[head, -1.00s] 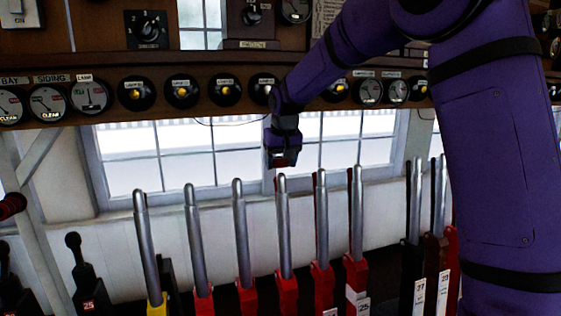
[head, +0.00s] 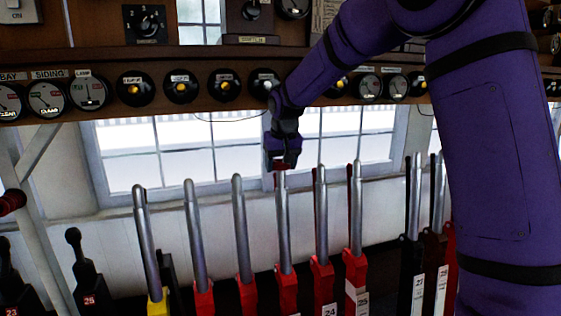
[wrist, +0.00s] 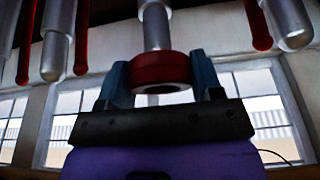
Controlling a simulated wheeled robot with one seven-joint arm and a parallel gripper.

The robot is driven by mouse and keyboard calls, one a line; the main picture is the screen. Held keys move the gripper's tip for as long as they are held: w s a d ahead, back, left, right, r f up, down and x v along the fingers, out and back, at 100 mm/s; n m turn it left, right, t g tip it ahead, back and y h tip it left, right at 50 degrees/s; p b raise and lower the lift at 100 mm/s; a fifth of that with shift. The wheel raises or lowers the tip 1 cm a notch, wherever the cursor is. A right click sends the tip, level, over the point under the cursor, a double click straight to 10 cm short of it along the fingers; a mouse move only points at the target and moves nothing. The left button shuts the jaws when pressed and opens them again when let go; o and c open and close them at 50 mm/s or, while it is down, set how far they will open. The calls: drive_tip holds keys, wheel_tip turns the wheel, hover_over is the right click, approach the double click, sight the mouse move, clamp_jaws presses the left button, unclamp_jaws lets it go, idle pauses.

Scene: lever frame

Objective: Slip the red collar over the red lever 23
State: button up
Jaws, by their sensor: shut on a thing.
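My gripper (head: 282,160) is shut on the red collar (wrist: 160,70), which sits between its two blue fingers in the wrist view. In the head view the collar (head: 281,167) is at the top of a grey-handled lever (head: 283,220) with a red base, just left of the lever marked 24; its own number is not readable. In the wrist view this lever's handle (wrist: 157,27) runs to the collar's far rim and lines up with it. The collar's near opening looks dark. I cannot tell whether the lever tip is inside the ring.
Similar levers stand close on both sides, including the one marked 24 (head: 322,220) to the right and another red-based one (head: 240,220) to the left. A wooden shelf with round dials (head: 225,88) runs behind and above. Windows (head: 180,155) are behind the levers.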

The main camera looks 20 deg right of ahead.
drive_tip(key=shift+s+f, duration=0.2)
drive_tip(key=shift+f, duration=0.8)
drive_tip(key=shift+s+f, duration=0.15)
drive_tip(key=shift+f, duration=0.85)
drive_tip(key=o, duration=1.1)
drive_tip(key=shift+r, duration=0.1)
drive_tip(key=v, duration=0.8)
drive_tip(key=shift+r, duration=0.4)
drive_tip(key=shift+s, duration=0.1)
drive_tip(key=v, duration=1.1)
